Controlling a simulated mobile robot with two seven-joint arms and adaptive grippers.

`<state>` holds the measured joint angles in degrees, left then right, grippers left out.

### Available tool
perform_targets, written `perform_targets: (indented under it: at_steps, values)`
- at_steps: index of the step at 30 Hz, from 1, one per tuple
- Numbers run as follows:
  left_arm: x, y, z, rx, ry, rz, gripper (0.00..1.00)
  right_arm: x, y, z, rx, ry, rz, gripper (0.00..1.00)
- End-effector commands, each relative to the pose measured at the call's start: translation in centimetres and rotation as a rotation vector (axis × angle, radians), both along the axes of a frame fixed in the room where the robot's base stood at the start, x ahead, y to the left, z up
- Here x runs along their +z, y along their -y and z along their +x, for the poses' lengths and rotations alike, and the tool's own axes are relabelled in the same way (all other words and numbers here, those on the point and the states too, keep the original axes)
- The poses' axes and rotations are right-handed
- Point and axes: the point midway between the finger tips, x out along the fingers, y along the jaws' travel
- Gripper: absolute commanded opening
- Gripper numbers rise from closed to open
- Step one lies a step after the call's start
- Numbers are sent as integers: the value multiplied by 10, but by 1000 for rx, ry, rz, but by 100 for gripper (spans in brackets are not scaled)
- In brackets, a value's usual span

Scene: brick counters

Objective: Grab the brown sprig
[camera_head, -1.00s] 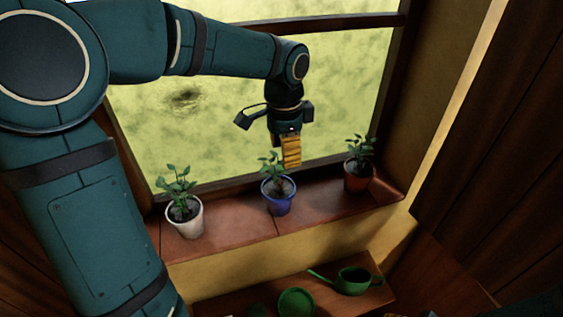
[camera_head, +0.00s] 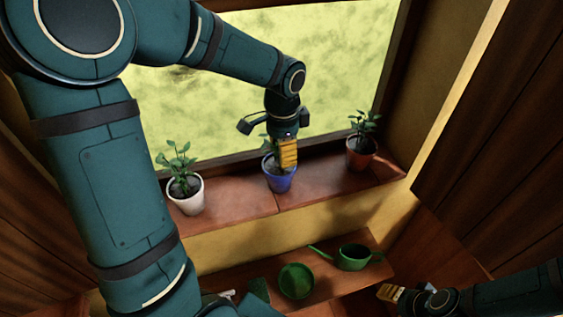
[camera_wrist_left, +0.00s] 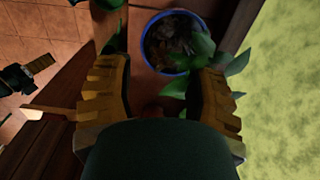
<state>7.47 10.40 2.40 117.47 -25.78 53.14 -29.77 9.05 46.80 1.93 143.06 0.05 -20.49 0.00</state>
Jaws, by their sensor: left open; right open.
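No sprig with brown leaves shows; a green sprig (camera_head: 366,122) stands upright in a reddish-brown pot (camera_head: 361,154) at the right end of the windowsill. My left gripper (camera_head: 287,162) points down in front of the blue pot (camera_head: 280,183), left of the brown pot, and hides part of its plant. In the left wrist view its yellow fingers (camera_wrist_left: 160,75) are apart, with the blue-rimmed pot (camera_wrist_left: 172,42) beyond them and green leaves by the right finger. My right gripper (camera_head: 390,293) is open at the lower right, away from the plants.
A white pot (camera_head: 186,198) with a green plant stands at the sill's left. The window frame runs behind the pots.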

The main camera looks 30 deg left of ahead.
Motion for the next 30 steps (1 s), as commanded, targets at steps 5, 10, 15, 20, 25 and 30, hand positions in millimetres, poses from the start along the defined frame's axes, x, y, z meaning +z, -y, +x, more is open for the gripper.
perform_targets:
  at_steps: [5,10,15,20,25,30]
  values:
    - [-28,-2,-2,-2,-5,0,54,1,0,0,0,0,0,47]
    - [-40,-2,-1,0,-2,1,54,0,0,0,0,0,0,47]
    - [-40,-2,-1,0,-1,1,54,0,0,0,0,0,0,47]
    - [-40,-2,-1,0,-1,0,24,0,0,0,0,0,0,47]
    - [-40,-2,-1,0,-1,0,0,0,0,0,0,0,0,47]
    - [-40,-2,-1,-1,-1,0,0,0,0,0,0,0,0,47]
